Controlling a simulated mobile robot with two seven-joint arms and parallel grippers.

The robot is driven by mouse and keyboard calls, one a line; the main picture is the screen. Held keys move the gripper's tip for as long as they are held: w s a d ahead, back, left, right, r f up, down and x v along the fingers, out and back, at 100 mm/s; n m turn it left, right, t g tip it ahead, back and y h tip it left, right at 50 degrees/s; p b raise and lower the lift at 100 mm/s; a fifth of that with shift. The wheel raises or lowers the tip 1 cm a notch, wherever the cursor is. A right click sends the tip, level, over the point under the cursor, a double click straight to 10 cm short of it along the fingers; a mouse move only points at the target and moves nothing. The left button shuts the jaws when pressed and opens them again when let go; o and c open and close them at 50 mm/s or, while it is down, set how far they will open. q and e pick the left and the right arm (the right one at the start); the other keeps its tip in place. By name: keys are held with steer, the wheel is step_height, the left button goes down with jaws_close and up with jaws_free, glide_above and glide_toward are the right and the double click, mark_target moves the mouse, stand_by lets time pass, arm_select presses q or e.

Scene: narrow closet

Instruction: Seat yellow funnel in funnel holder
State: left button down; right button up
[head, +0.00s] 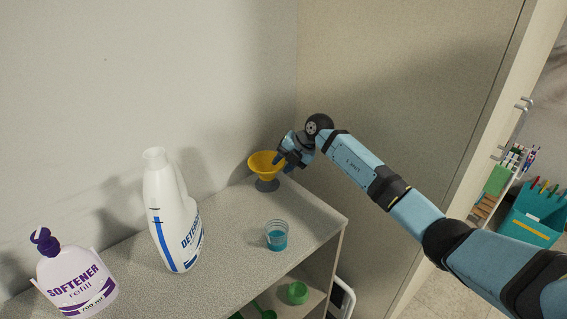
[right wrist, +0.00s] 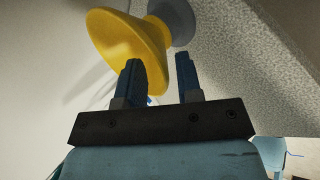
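The yellow funnel (head: 267,163) is upright, wide mouth up, directly above the dark grey funnel holder (head: 267,185) at the far end of the shelf top. In the right wrist view, the funnel (right wrist: 125,42) narrows toward the grey holder (right wrist: 176,14); how deep its spout sits is hidden. My right gripper (head: 282,160) is at the funnel's right side. In the right wrist view, my right gripper's fingers (right wrist: 160,70) are apart, one overlapping the funnel's edge and one beside it. I see no clear grip on it. My left gripper is not in view.
A white detergent bottle (head: 172,215) and a softener bottle (head: 75,280) stand along the left. A cup of blue liquid (head: 277,236) stands near the shelf top's front edge. Green items (head: 297,292) lie on the shelf below. Walls close in behind and right.

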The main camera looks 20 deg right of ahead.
steer(key=shift+d+r, duration=0.1)
steer(key=v, duration=0.7)
steer(key=shift+r, duration=0.15)
steer(key=shift+s, duration=0.15)
